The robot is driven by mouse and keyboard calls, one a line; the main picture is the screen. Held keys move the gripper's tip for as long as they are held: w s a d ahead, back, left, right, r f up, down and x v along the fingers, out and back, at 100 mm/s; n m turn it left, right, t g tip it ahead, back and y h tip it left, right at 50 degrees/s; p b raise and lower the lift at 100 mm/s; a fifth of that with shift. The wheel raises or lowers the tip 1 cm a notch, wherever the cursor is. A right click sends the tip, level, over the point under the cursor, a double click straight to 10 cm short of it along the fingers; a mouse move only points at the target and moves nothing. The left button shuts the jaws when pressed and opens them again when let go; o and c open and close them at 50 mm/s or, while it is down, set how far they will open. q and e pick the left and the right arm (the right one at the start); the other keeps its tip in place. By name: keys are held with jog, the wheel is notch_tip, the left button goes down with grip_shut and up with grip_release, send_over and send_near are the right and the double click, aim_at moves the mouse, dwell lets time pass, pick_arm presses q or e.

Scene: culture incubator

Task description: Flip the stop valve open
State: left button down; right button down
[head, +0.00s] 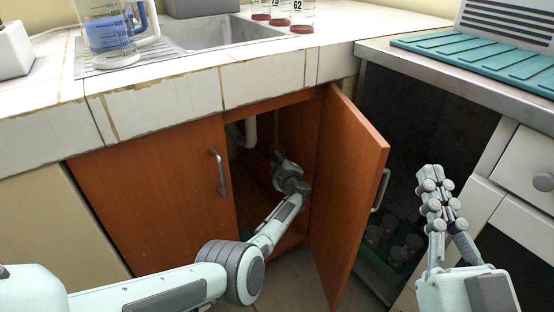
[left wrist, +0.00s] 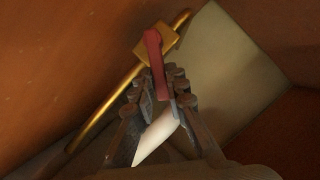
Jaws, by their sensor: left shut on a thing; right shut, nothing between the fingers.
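The stop valve shows in the left wrist view, with a brass body (left wrist: 170,38) on a brass pipe and a red lever handle (left wrist: 154,58). My left gripper (left wrist: 160,92) is shut on the red lever, with a finger on either side of its lower end. In the head view my left gripper (head: 282,160) is deep inside the cabinet under the sink, and the valve is hidden there. My right gripper (head: 440,190) is raised at the right, shut and empty, outside the cabinet.
The open orange cabinet door (head: 345,180) stands just right of my left arm; the closed door (head: 160,190) is at its left. A white pipe (head: 250,130) hangs inside the cabinet. The sink counter (head: 165,105) is above, holding a jug (head: 108,35) and jars (head: 302,14).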

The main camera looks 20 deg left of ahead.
pick_arm(q)
jog(key=c, duration=1.5)
grip_release()
jog(key=shift+c, duration=0.2)
jog(key=v, duration=0.7)
jog(key=shift+s, duration=0.2)
jog(key=shift+d+r, duration=0.1)
jog(key=shift+d, duration=0.05)
